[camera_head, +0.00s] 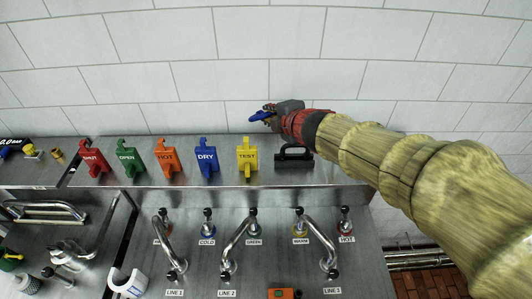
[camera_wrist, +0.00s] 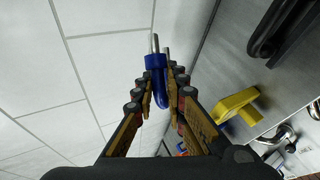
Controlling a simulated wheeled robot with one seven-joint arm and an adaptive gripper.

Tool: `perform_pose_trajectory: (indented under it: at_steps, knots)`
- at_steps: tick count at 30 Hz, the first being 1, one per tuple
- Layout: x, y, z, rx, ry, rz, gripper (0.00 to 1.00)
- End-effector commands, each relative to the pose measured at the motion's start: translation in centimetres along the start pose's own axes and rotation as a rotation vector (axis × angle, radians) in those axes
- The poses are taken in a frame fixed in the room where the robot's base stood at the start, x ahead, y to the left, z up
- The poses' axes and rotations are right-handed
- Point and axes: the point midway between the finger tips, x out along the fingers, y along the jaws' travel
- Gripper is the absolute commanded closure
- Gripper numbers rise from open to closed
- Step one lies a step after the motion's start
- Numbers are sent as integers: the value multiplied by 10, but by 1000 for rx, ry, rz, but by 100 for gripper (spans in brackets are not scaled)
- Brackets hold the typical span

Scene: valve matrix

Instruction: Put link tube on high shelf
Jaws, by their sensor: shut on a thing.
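My gripper (camera_head: 272,112) reaches in from the right and is above the back steel shelf (camera_head: 225,178), in front of the tiled wall. It is shut on a blue link tube (camera_head: 260,116), held clear of the shelf. In the wrist view the link tube (camera_wrist: 154,76) is a blue U-shaped piece with two metal ends pointing away from my gripper (camera_wrist: 160,88). The fingers hide part of it.
Red SHUT (camera_head: 93,160), green OPEN (camera_head: 130,160), orange HOT (camera_head: 167,160), blue DRY (camera_head: 207,160) and yellow TEST (camera_head: 247,157) tags stand along the shelf. A black handled block (camera_head: 294,158) is right of them. Curved metal pipes (camera_head: 238,243) and valves stand below.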

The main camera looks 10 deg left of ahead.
Motion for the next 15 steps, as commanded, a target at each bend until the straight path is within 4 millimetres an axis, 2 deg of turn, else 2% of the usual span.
perform_pose_trajectory:
  at_steps: [8, 15]
  knots:
    - [6, -10, 0, -3, -1, 2, 100]
    - [17, -30, 0, -1, -1, 2, 100]
